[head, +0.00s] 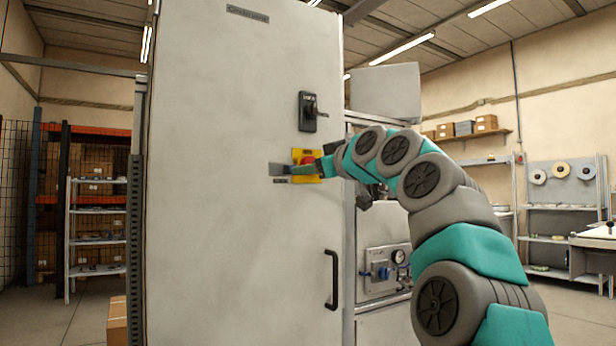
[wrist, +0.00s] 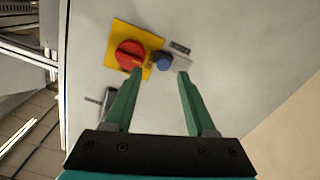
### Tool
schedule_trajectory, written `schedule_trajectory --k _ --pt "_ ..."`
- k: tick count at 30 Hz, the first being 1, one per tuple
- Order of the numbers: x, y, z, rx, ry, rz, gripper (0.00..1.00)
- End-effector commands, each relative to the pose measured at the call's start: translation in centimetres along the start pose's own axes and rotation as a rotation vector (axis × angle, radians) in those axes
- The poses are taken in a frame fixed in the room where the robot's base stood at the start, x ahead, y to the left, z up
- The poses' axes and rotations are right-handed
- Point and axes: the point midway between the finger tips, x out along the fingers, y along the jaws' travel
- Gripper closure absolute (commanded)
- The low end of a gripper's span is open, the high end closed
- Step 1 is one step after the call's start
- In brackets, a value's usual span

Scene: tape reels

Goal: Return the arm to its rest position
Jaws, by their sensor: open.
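My arm (head: 440,200) reaches from the lower right up to the front of a tall grey cabinet (head: 235,240). My gripper (wrist: 154,75) is open, with two green fingers apart and nothing between them. In the head view my gripper (head: 300,169) is at the yellow plate (head: 308,178) and partly covers it. In the wrist view a red rotary knob (wrist: 130,55) sits on the yellow plate (wrist: 150,40), close to the left fingertip. A blue button (wrist: 163,62) lies just beyond the gap between the fingertips. I cannot tell whether the fingers touch the panel.
A black handle switch (head: 308,111) projects from the cabinet above my gripper, and a door handle (head: 332,280) is lower down. A gauge panel (head: 385,272) stands behind my arm. Shelves (head: 97,235) are at the left, with a workbench (head: 594,240) far right.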

Motion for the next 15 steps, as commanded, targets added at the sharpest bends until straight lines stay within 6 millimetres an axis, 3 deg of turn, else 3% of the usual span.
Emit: schedule_trajectory --k 6,15 --pt "-1.41 -0.63 -0.07 -0.001 -0.001 -0.002 0.44" --pt "-1.43 -0.72 -0.19 -0.001 -0.001 -0.004 0.44"
